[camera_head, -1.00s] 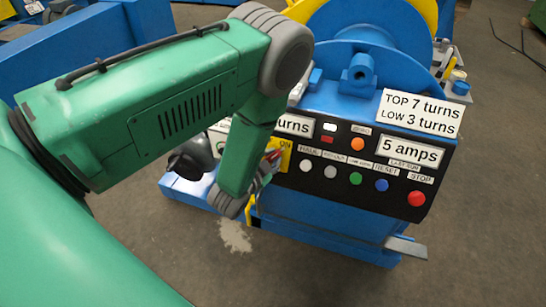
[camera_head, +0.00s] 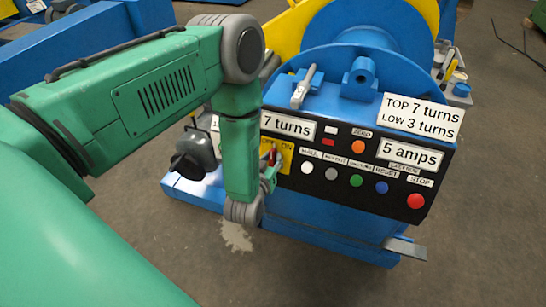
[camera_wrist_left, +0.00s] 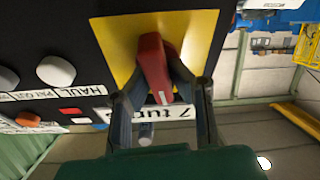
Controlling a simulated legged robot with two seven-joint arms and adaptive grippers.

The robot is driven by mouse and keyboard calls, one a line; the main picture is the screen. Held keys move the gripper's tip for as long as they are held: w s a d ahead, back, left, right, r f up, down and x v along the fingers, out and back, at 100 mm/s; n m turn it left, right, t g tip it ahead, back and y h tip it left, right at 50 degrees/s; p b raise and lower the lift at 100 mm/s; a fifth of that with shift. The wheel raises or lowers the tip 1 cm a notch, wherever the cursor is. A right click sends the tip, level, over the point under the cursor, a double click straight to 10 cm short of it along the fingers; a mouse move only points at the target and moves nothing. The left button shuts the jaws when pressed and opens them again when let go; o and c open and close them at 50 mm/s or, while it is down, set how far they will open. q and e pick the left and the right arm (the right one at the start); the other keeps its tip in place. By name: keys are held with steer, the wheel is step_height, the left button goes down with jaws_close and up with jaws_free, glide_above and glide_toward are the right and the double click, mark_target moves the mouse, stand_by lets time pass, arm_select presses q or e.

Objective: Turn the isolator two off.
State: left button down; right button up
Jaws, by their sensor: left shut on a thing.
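A red switch handle (camera_head: 274,153) stands out from a yellow plate (camera_head: 287,152) at the left end of the black control panel. The plate's lettering is partly covered; "ON" shows. In the left wrist view the red handle (camera_wrist_left: 153,66) lies between my finger pads, in front of the yellow plate (camera_wrist_left: 120,38). My left gripper (camera_head: 267,176) is shut on the handle; its fingers show in the left wrist view (camera_wrist_left: 160,86) on both sides of it. The gripper hides part of the plate. I cannot read an isolator number. My right gripper is not in view.
The black panel (camera_head: 330,195) carries several buttons right of the handle, including a red stop button (camera_head: 416,201). A metal lever (camera_head: 303,86) stands above the panel. A dark grey rounded object (camera_head: 191,160) sits left of my gripper. Open floor lies in front.

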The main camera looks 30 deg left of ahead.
arm_select(q)
steer(key=n, duration=0.2)
steer(key=n+g+y, duration=0.1)
steer(key=n, duration=0.5)
steer(key=shift+s+f+p, duration=0.3)
steer(key=shift+f+p, duration=0.05)
steer(key=shift+p, duration=0.05)
steer(key=c, duration=1.5)
jaws_free()
steer(key=shift+c, duration=0.2)
steer(key=shift+o, duration=0.3)
steer(key=shift+w+a, duration=0.1)
steer(key=shift+r, duration=0.1)
steer(key=v, duration=1.1)
steer(key=shift+s+d, duration=0.3)
steer(key=shift+d, duration=0.05)
